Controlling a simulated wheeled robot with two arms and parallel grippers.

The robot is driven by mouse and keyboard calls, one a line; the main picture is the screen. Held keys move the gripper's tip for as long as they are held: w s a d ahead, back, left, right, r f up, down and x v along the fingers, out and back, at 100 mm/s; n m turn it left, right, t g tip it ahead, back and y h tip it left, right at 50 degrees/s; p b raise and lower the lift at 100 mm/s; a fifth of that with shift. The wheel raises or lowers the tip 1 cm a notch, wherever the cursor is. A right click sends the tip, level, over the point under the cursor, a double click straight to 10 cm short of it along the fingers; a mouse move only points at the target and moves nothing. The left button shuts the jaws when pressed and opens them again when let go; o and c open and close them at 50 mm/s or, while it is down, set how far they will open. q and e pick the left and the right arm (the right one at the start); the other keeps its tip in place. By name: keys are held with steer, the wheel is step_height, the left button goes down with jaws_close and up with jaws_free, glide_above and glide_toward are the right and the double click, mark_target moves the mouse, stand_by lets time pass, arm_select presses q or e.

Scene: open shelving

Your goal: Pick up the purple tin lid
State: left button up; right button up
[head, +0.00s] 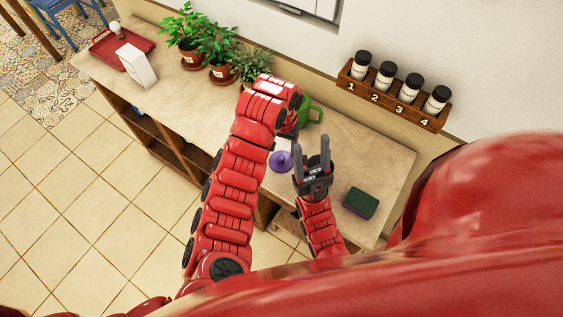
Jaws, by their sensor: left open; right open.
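The purple tin lid (281,162), round with a small knob, lies on the beige top of the shelving unit near its front edge. Part of it is close beside my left arm in the picture. My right gripper (312,146) is open and empty, its two grey fingers pointing away from me, just right of the lid and apart from it. My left arm reaches up over the counter and bends at the top. Its gripper is hidden behind the arm.
A green mug (311,110) stands behind my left arm. A green box-shaped item (360,203) lies to the right. Potted plants (217,50), a white box (137,65) and a red tray (122,42) stand left. A wall rack (395,94) holds several jars.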

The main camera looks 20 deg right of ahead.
mark_target(281, 153)
arm_select(q)
steer(key=shift+w+f+p, duration=0.15)
steer(key=shift+f+p, duration=0.15)
steer(key=shift+p, duration=0.1)
steer(key=shift+w+a+f+p, duration=0.1)
steer(key=shift+w+f+p, duration=0.1)
steer(key=shift+f+p, duration=0.65)
steer(key=shift+f, duration=0.95)
steer(key=shift+f+p, duration=0.3)
steer(key=shift+f, duration=0.3)
jaws_close()
